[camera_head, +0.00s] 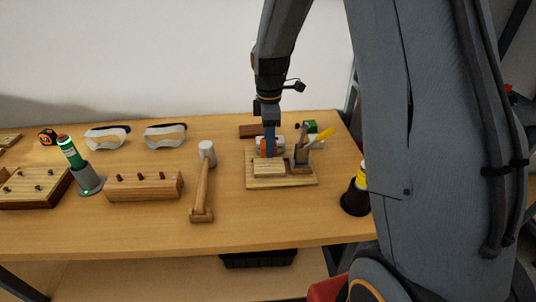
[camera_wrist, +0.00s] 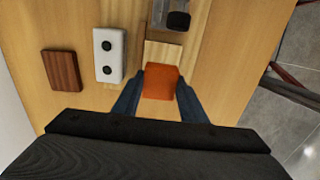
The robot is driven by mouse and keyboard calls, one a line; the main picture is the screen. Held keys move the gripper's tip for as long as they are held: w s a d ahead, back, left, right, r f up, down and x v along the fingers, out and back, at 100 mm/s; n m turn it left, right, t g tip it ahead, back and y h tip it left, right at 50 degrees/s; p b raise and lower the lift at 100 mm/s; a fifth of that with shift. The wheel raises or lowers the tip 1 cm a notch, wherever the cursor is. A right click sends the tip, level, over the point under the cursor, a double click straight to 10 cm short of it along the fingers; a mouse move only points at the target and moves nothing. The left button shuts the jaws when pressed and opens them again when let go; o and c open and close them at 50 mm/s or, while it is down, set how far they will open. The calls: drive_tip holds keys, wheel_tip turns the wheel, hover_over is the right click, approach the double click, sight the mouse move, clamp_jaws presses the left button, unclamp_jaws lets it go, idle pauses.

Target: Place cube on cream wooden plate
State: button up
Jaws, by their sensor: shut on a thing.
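My gripper (camera_wrist: 160,88) is shut on an orange cube (camera_wrist: 160,80), with a dark blue finger on either side of it. A cream wooden surface also shows just beyond the cube in the wrist view (camera_wrist: 162,53). I cannot tell whether the cube touches the plate.
A tool holder (camera_head: 301,165) stands right of the plate. A white two-hole piece (camera_wrist: 108,55) and a brown block (camera_wrist: 62,70) lie nearby. A mallet (camera_head: 203,185), a pegged wooden block (camera_head: 145,187) and goggles (camera_head: 165,136) are to the left. The table front is clear.

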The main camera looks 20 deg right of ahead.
drive_tip(key=shift+f+p, duration=0.5)
drive_tip(key=shift+f, duration=2.05)
drive_tip(key=shift+f, duration=0.15)
drive_tip(key=o, duration=1.1)
drive_tip(key=shift+c, duration=0.2)
wheel_tip(320, 180, up, 11)
drive_tip(key=shift+r+b, duration=0.15)
drive_tip(key=shift+b, duration=1.1)
drive_tip(key=shift+r, duration=0.3)
drive_tip(key=shift+s+r, duration=0.15)
drive_tip(key=s+f+m, duration=0.2)
drive_tip(key=s+m, duration=0.6)
drive_tip(key=s, duration=0.2)
drive_tip(key=s+f+m, duration=0.2)
drive_tip(key=s+m, duration=0.5)
drive_tip(key=s, duration=0.4)
drive_tip(key=shift+f+m+t, duration=0.3)
drive_tip(key=shift+f+m, duration=0.05)
drive_tip(key=shift+m, duration=0.05)
